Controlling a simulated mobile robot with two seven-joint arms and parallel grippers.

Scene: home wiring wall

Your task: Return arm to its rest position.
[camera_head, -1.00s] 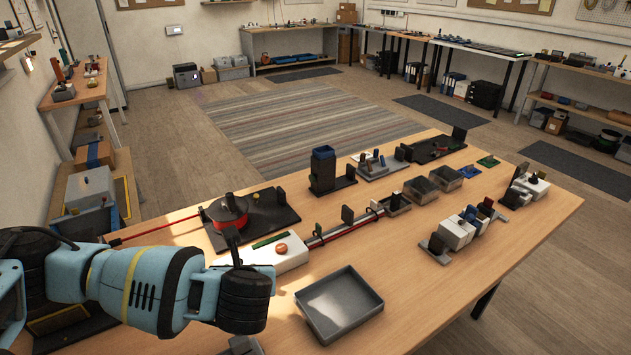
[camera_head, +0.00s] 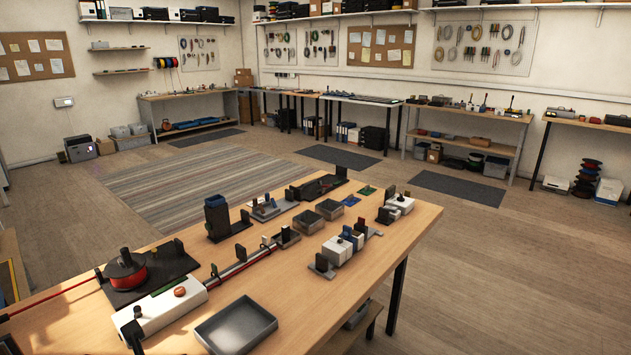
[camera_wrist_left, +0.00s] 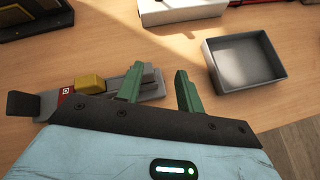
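My left gripper shows in the left wrist view (camera_wrist_left: 160,88) with two green fingers apart and nothing between them. It is above the wooden table (camera_wrist_left: 195,125). A grey fixture (camera_wrist_left: 148,84) with a yellow block (camera_wrist_left: 90,81) lies below and left of the fingers, partly hidden by the gripper; I cannot tell if they touch. A grey tray (camera_wrist_left: 243,62) is to the right of the fingers. In the head view no gripper shows, and my right gripper is in neither view.
The wooden table (camera_head: 310,288) carries a red cable spool (camera_head: 126,270), a white box (camera_head: 160,308), the grey tray (camera_head: 236,326), a dark blue upright holder (camera_head: 217,216) and several small fixtures. The floor (camera_head: 480,260) to the right of the table is clear.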

